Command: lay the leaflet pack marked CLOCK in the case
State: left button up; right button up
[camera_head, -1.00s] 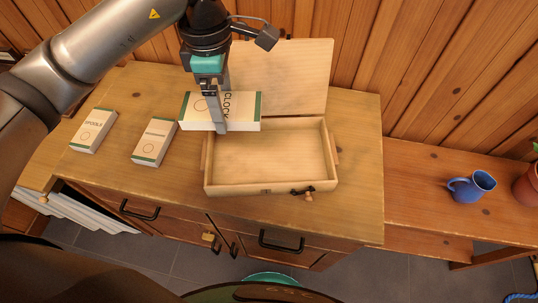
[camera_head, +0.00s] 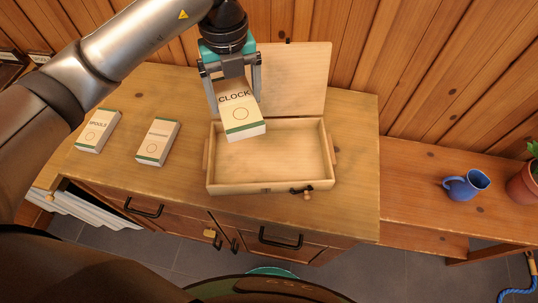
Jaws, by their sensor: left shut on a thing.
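The leaflet pack marked CLOCK (camera_head: 239,112) is white with a green band at its near end. My left gripper (camera_head: 238,90) is shut on it and holds it over the left back part of the case, tilted, with its label facing up. The open wooden case (camera_head: 268,187) stands on the cabinet top with its lid (camera_head: 297,80) raised at the back. The part of the case floor that shows is empty; the pack hides its back left corner. My right gripper is not in view.
Two similar packs lie left of the case: one marked SPOOLS (camera_head: 97,131) and one with a small label (camera_head: 158,141) I cannot read. A blue mug (camera_head: 466,185) and a potted plant (camera_head: 523,184) stand on the lower bench at right.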

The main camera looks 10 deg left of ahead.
pick_arm(q)
jog(key=shift+w+f+n, duration=0.1)
jog(key=shift+f+n, duration=0.05)
jog(key=shift+n, duration=0.45)
jog(key=b, duration=0.2)
send_over(245, 158)
notch_tip(245, 158, down, 16)
jog(key=shift+r, duration=0.1)
jog(key=shift+f, duration=1.95)
jog(key=shift+f, duration=0.2)
jog(key=o, duration=1.2)
jog(key=shift+o, duration=0.2)
jog(key=shift+r, duration=0.1)
